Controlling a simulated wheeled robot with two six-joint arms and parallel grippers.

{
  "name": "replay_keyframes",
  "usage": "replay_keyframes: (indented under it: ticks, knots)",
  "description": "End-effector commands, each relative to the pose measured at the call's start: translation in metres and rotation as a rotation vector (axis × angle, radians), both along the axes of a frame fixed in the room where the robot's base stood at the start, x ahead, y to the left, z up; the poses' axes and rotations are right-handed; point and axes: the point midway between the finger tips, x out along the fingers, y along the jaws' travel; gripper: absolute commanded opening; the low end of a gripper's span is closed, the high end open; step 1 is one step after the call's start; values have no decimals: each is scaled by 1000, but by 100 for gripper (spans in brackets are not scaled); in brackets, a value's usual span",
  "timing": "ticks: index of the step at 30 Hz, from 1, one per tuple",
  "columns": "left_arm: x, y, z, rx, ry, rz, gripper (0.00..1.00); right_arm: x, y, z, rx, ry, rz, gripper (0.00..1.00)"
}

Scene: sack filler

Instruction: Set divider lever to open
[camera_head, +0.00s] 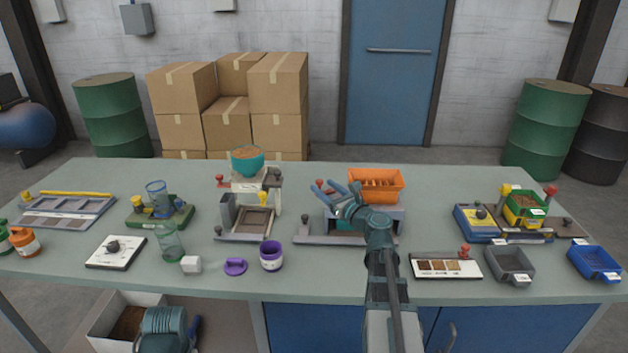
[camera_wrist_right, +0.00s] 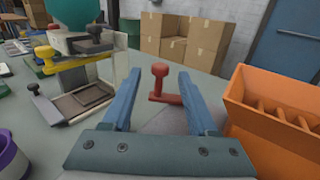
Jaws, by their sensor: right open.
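The divider lever seems to be the small red T-shaped handle (camera_wrist_right: 159,84) beside the orange bin. In the wrist view it stands upright between the lines of my right gripper's blue fingers, near their tips; I cannot tell its exact depth, and no contact shows. The orange bin (camera_head: 376,175) with inner dividers sits on a grey-blue stand and also shows at the right of the wrist view (camera_wrist_right: 285,85). My right gripper (camera_head: 336,189) is open and empty at the bin's left side. In the head view its fingers partly cover the lever.
A press-like station with a teal bowl (camera_head: 247,161) stands left of my right gripper. A purple jar (camera_head: 271,257) and purple lid (camera_head: 235,267) are in front. A sample tray (camera_head: 446,267) lies front right. Cardboard boxes (camera_head: 227,121) stand behind the table.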

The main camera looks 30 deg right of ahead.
Motion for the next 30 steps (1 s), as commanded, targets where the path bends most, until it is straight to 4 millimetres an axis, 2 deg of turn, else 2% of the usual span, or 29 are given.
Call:
replay_keyframes:
  ticks: [1,3,9,15,24,30]
  knots:
    - [0,0,0,0,0,0,59,14,0,0,0,0,4,59]
    - [0,0,0,0,0,0,59,26,1,0,0,0,2,59]
    - [0,0,0,0,0,0,59,51,3,0,0,0,1,59]
    - [0,0,0,0,0,0,59,61,5,0,0,0,1,59]
    - [0,0,0,0,0,0,59,61,5,0,0,0,0,59]
    - [0,0,0,0,0,0,59,61,5,0,0,0,0,23]
